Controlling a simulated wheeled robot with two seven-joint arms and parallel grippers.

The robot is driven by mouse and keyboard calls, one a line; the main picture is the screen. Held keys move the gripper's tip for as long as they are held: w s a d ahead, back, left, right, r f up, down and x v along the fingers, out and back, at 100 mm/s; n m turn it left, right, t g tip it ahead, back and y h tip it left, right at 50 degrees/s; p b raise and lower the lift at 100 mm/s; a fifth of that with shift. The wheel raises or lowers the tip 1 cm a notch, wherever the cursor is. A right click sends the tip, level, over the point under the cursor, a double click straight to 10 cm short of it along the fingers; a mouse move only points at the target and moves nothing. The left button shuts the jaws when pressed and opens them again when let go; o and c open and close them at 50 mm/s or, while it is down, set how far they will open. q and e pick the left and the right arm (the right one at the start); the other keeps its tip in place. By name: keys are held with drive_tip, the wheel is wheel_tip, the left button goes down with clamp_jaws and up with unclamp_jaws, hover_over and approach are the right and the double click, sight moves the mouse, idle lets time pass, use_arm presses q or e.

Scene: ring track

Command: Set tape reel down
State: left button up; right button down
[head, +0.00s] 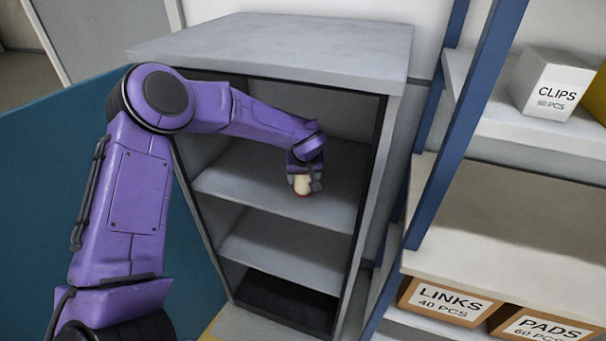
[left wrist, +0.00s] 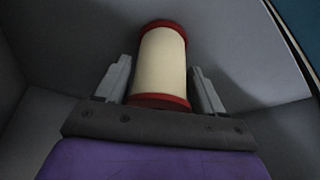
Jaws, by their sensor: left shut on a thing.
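The tape reel (head: 302,185) is a cream cylinder with dark red end flanges. It is inside the open grey cabinet, at the upper shelf (head: 250,183). My left gripper (head: 304,184) is shut on it. In the left wrist view the reel (left wrist: 162,65) stands between the two grey fingers of my left gripper (left wrist: 163,88), one on each side. I cannot tell whether the reel's base touches the shelf. My right gripper is not in view.
The cabinet (head: 290,45) has side walls and a top close around my left arm, with lower shelves below. A blue-framed rack at right holds a CLIPS box (head: 552,88), a LINKS box (head: 445,300) and a PADS box (head: 540,325). The upper shelf is otherwise clear where visible.

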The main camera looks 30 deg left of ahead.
use_arm(q)
drive_tip(key=o, duration=1.1)
drive_tip(key=shift+f, duration=0.1)
drive_tip(key=shift+o, duration=0.2)
drive_tip(key=v, duration=0.8)
drive_tip(key=shift+b, duration=0.35)
drive_tip(key=shift+f, duration=0.1)
